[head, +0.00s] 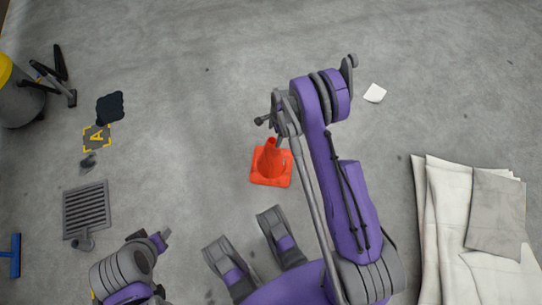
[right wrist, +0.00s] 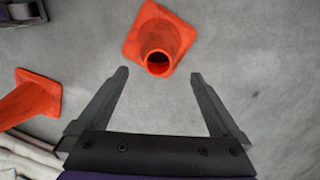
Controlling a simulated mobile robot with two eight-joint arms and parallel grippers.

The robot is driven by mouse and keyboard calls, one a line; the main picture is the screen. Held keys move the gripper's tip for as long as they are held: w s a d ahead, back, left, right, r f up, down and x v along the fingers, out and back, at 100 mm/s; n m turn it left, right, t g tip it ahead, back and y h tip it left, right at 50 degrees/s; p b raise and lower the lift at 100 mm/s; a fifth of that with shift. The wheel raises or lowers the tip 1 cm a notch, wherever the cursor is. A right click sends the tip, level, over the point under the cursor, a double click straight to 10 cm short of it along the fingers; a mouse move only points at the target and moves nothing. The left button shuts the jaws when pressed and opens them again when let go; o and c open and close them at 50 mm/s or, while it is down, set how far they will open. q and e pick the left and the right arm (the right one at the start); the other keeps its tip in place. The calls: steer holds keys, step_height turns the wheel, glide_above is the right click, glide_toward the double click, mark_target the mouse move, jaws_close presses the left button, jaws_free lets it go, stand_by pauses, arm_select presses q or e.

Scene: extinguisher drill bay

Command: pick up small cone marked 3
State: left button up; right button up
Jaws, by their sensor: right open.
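An orange cone (head: 271,165) stands on the concrete floor in the middle of the head view. My right gripper (head: 271,130) is at its top end in that view. In the right wrist view, an orange cone (right wrist: 158,42) with a round top opening lies just beyond my open, empty right gripper (right wrist: 158,74), its opening between the fingertips' lines. A second orange cone (right wrist: 27,100) is at the left edge of that view, partly cut off. I can read no number on either cone. My left arm is folded at the lower left of the head view; its gripper's state is unclear.
Pale folded cloths (head: 437,215) lie at the right, with a grey sheet (head: 497,213) on top. A floor grate (head: 86,208), a yellow-marked "A" square (head: 97,137) and a dark item (head: 110,107) are at the left. A white scrap (head: 374,93) lies upper right. The upper floor is mostly clear.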

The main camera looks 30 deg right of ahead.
mark_target(272, 155)
steer(key=f, duration=0.4)
steer(key=shift+a+b, duration=0.3)
steer(key=shift+b, duration=0.1)
steer(key=f+b, duration=0.1)
steer(key=f, duration=0.1)
steer(key=a+f+b, duration=0.1)
steer(key=f, duration=0.2)
jaws_close()
